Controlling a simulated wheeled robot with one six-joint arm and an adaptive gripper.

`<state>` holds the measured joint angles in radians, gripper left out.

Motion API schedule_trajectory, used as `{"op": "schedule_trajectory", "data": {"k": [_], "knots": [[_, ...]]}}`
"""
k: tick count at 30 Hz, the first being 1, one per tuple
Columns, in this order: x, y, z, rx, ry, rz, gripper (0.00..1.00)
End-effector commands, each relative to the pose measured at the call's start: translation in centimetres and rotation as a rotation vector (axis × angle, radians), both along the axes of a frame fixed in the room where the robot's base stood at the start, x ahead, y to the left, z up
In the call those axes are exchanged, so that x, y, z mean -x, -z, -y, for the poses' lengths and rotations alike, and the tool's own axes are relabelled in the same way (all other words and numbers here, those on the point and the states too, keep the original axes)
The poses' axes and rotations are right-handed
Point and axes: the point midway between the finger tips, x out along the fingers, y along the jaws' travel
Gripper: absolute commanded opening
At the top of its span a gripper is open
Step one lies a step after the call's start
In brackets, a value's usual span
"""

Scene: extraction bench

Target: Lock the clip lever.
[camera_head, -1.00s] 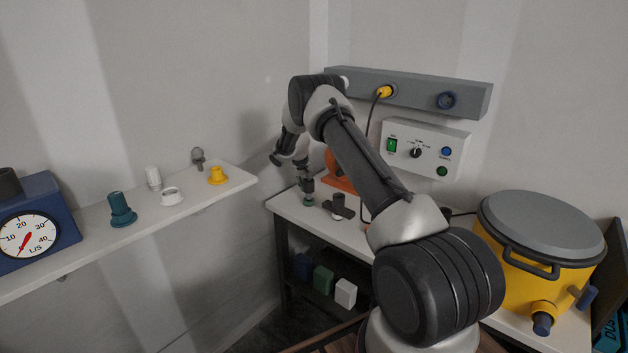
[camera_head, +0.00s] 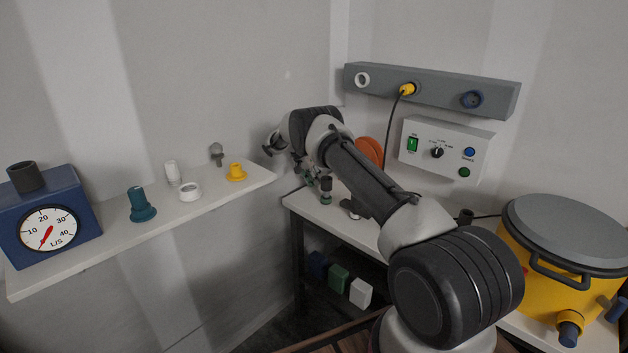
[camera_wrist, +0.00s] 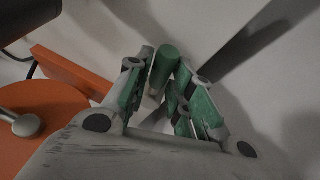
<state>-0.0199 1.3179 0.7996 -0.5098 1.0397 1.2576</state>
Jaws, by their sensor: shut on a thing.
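My gripper (camera_wrist: 164,80) has green-padded fingers, drawn close together around a green cylindrical piece (camera_wrist: 166,60). A pale part shows between the fingers below it. I cannot tell whether the green piece is the clip lever's handle, and no clip lever is clearly readable. An orange disc (camera_wrist: 40,125) with a grey knob (camera_wrist: 27,125) lies to the left in the wrist view, beside an orange bar (camera_wrist: 70,70). In the head view the orange disc (camera_head: 370,150) is partly behind my arm. A small dark fitting with a green end (camera_head: 326,190) shows beside my wrist over the white bench.
A wall shelf (camera_head: 110,240) at left holds a dial gauge (camera_head: 50,228) and several fittings. A control box (camera_head: 446,150) and grey rail (camera_head: 430,92) are on the wall. A yellow vessel (camera_head: 550,270) stands at right.

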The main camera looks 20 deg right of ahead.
Motion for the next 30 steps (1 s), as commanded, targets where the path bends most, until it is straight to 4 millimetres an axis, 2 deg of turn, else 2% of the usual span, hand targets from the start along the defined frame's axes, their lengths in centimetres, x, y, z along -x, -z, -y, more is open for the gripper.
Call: {"op": "schedule_trajectory", "data": {"k": [16,17,20,30], "knots": [[-0.14,-0.12,-0.03,0.000,0.026,0.004,0.00],[-0.14,-0.12,-0.03,0.000,0.026,0.004,0.25],[-0.13,-0.11,-0.02,0.000,0.026,0.004,0.43],[-0.08,-0.24,0.01,0.000,0.027,0.002,0.44]]}}
